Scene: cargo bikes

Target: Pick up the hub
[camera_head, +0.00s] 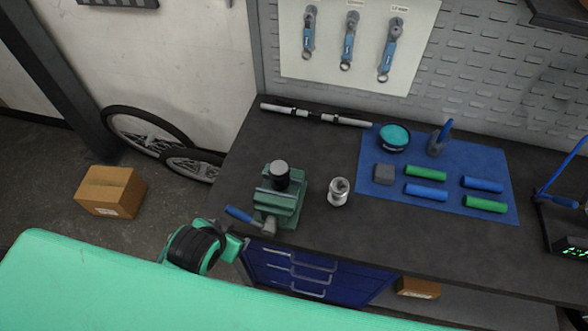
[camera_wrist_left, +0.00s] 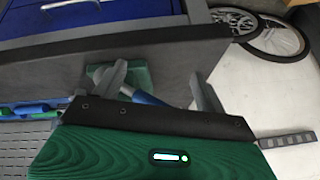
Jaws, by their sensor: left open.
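The hub (camera_head: 338,192) appears as a small silvery metal part standing on the dark workbench, just right of the green vise (camera_head: 279,205). A dark cylinder with a grey top (camera_head: 281,172) sits at the vise; I cannot tell what it is. My left arm's black and green end shows at the bench's left front corner, left of the vise and hub; its fingers cannot be made out there. In the left wrist view my left gripper (camera_wrist_left: 157,70) has its fingers apart with nothing held. The vise (camera_wrist_left: 138,76) and its blue handle show beyond them. I cannot make out the hub there.
A blue mat (camera_head: 400,203) holds green and blue rolls, a grey block and a teal-lidded tin. A silvery rod (camera_head: 315,115) lies at the back. Blue drawers (camera_head: 300,272) are under the bench. Wheels (camera_head: 148,135) and a cardboard box (camera_head: 110,190) are on the left.

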